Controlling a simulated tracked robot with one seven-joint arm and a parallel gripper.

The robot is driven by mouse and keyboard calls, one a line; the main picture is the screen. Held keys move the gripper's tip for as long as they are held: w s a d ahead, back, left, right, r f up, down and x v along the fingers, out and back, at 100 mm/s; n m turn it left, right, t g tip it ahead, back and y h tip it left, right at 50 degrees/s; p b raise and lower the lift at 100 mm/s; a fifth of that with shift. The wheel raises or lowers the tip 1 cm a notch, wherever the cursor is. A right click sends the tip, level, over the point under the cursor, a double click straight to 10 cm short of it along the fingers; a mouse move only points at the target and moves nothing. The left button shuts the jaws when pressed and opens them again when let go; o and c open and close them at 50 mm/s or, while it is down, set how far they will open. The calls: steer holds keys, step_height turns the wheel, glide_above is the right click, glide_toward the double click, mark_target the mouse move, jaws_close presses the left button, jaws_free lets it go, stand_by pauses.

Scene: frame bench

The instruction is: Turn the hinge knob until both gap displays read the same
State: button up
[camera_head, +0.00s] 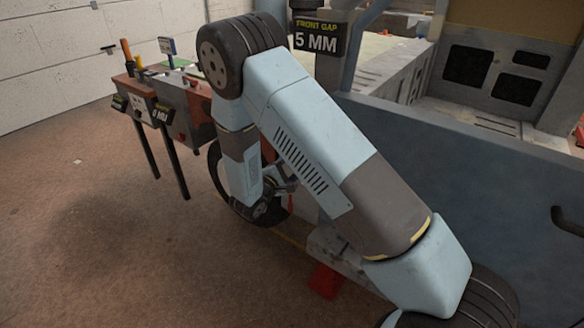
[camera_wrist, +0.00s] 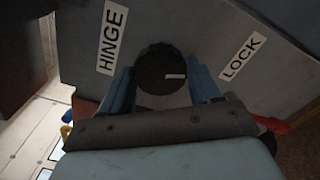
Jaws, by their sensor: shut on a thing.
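In the wrist view a round black knob (camera_wrist: 160,66) with a short white mark pointing right sits on a grey panel. It lies between a HINGE label (camera_wrist: 112,36) and a LOCK label (camera_wrist: 243,57). My gripper (camera_wrist: 163,84) has a blue finger on each side of the knob and is shut on it. In the head view the front gap display (camera_head: 317,39) reads 5 MM. My arm hides the knob in the head view.
A grey bench frame (camera_head: 470,150) with a low wall fills the right side. A red-and-grey tool box (camera_head: 180,100) on dark legs stands at the left. A dark wheel (camera_head: 222,185) is behind my arm. The brown floor (camera_head: 90,240) at front left is clear.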

steer(key=shift+s+d+f, duration=0.1)
steer(key=shift+f, duration=0.05)
stand_by(0.3)
steer(key=o, duration=1.1)
steer(key=shift+c, duration=0.2)
steer(key=v, duration=1.3)
steer(key=shift+s+a, duration=0.25)
steer(key=shift+a, duration=0.05)
